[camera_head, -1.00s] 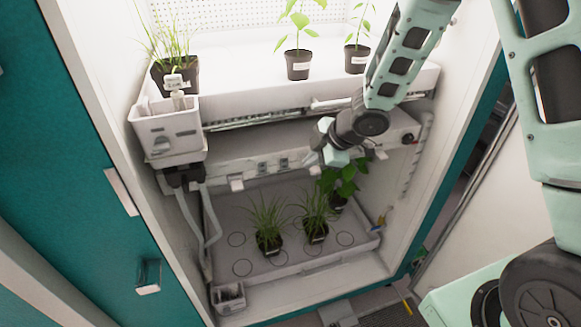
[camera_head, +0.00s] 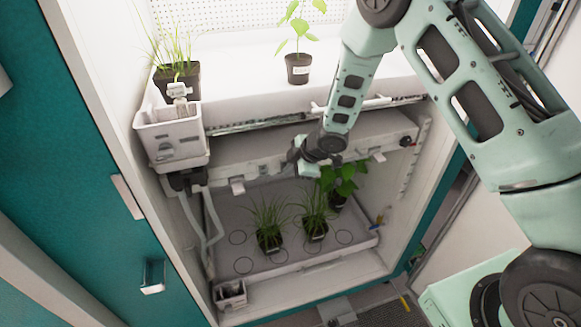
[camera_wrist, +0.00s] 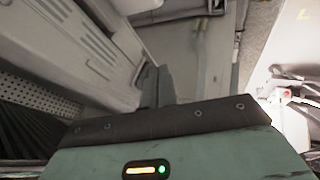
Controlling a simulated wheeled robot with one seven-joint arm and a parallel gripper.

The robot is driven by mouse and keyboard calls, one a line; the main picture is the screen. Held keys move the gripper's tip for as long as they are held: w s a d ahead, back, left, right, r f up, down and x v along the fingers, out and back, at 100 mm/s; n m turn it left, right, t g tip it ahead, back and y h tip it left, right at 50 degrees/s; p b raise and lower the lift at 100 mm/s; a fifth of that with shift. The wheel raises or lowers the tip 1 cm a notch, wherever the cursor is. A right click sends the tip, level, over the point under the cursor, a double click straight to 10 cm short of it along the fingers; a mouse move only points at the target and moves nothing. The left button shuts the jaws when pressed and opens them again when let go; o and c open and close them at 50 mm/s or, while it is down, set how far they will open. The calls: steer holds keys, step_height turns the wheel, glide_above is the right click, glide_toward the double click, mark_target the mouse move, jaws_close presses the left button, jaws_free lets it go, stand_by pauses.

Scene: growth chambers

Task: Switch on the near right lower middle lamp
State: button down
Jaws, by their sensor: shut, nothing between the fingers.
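The lamp bar (camera_head: 222,172) is a pale strip across the front of the lower chamber, below the upper shelf. The space under it is dim, and no lit lamp shows there. My gripper (camera_head: 297,167) is shut and empty. It is at the front of the bar, near its middle, and hides part of it. I cannot tell whether the fingertips touch the bar. In the wrist view the dark shut fingers (camera_wrist: 157,88) point toward grey panels. No lamp switch can be made out clearly.
Potted grasses (camera_head: 268,240) and a leafy plant (camera_head: 345,180) stand on the lower tray (camera_head: 240,255). The bright upper shelf (camera_head: 240,105) holds more pots. A white box (camera_head: 170,135) hangs at its left corner. Chamber walls bound both sides.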

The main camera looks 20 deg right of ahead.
steer(key=shift+w+f, duration=0.1)
steer(key=shift+w, duration=0.15)
stand_by(0.3)
steer(key=shift+r+p, duration=0.7)
steer(key=shift+r, duration=0.15)
